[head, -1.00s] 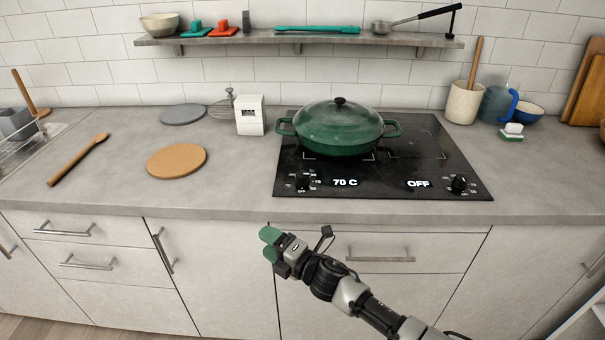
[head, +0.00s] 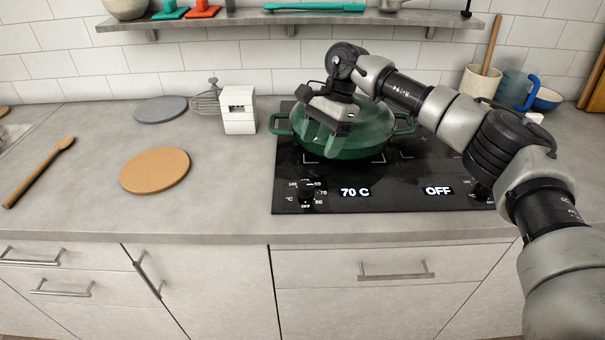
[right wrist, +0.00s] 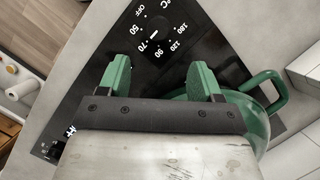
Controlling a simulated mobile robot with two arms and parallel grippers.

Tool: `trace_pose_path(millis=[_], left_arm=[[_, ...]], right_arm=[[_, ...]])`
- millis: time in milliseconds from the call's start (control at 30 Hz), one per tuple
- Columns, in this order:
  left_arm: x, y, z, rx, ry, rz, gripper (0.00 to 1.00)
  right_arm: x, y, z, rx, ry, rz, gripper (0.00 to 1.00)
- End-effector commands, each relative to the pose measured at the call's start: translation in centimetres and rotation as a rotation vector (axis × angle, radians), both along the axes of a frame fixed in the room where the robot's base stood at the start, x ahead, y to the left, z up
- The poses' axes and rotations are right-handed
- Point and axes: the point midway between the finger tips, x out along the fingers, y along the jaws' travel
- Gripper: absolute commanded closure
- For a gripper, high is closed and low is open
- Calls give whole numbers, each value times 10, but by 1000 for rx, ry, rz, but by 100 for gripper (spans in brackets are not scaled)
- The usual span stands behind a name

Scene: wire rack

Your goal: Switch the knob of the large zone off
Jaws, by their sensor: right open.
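The black cooktop (head: 400,196) shows a left knob (head: 306,192) beside a lit "70 C" display (head: 355,192). An "OFF" display (head: 438,190) is lit at the right; the right knob is largely hidden by my right arm. A green lidded pot (head: 372,134) stands on the left zone. My right gripper (head: 322,140) is open and empty, its green fingers in front of the pot and above the cooktop, behind the left knob. In the right wrist view, the knob dial (right wrist: 155,32) lies beyond and between the open fingers, apart from them.
A white box-shaped timer (head: 239,112) and a whisk stand left of the cooktop. A round cork mat (head: 155,170) and a wooden spoon (head: 38,172) lie on the counter (head: 230,205). A shelf (head: 290,22) hangs above. The counter's front strip is clear.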

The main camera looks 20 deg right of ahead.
Motion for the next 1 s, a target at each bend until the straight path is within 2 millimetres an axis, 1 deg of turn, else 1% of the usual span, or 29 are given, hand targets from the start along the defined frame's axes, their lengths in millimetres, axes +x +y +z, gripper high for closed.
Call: trace_pose_path(millis=[33,100,200,400,500,600,767,1000], left_arm=[[-7,0,1,1,11,0,57],[-13,1,2,2,21,-1,57],[-18,1,6,2,29,-2,57],[-16,1,13,2,26,-3,57],[-12,0,16,1,19,-4,57],[-7,-1,18,0,11,-4,57],[-4,-1,19,0,6,-4,57],[-5,-1,19,0,8,-4,57]], right_arm=[[-1,0,-4,-7,4,4,35],[-3,4,-12,-7,6,4,35],[-6,11,-28,-5,6,5,35],[-12,25,-63,-2,5,5,35],[-14,31,-78,-2,5,5,35],[-15,34,-88,-2,4,3,35],[-16,37,-96,-1,2,2,35],[-16,38,-97,0,3,2,35]])
